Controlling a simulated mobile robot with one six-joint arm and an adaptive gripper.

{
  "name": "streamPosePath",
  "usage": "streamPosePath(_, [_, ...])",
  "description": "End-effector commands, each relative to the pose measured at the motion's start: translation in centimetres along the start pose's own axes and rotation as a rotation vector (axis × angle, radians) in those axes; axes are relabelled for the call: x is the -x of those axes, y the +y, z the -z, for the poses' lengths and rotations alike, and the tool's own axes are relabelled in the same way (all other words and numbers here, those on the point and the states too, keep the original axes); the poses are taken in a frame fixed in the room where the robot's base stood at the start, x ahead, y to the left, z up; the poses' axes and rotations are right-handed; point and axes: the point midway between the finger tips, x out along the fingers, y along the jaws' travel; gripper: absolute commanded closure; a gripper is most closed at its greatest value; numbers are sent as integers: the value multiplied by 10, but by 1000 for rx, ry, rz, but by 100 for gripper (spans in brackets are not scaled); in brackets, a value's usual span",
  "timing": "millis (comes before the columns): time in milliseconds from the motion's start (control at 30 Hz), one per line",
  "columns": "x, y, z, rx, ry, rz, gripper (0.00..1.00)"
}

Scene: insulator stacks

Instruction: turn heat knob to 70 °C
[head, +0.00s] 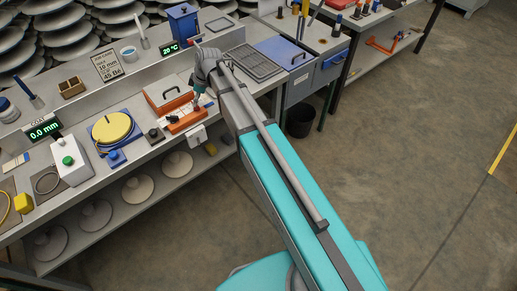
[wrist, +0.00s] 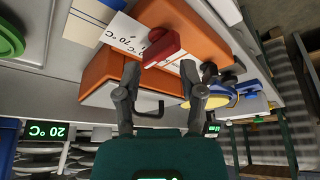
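The heat knob (wrist: 162,47) is red and sits on an orange control box in the wrist view, beside a white scale card (wrist: 124,36) with 20 °C and 70 °C marks. My gripper (wrist: 160,73) is open and empty, its two dark fingers on either side of the knob's line and apparently short of it. I cannot tell any contact. In the head view my gripper (head: 198,98) is over the orange control box (head: 186,122), and the knob is too small or hidden to make out. The green display (head: 170,48) reads 20 °C.
An orange-sided box (head: 171,97) with a dark handle stands just behind the control box; it also shows near my fingers in the wrist view (wrist: 104,72). A yellow disc on a blue base (head: 112,128) and a small dark block (head: 154,136) stand to the left.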

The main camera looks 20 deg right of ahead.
Motion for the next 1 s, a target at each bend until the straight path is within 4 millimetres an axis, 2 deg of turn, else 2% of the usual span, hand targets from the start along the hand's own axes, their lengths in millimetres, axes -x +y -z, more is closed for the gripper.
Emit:
streamPosePath(33, [9, 0, 1, -1, 0, 0, 49])
streamPosePath(1000, [95, 0, 1, -2, -1, 0, 49])
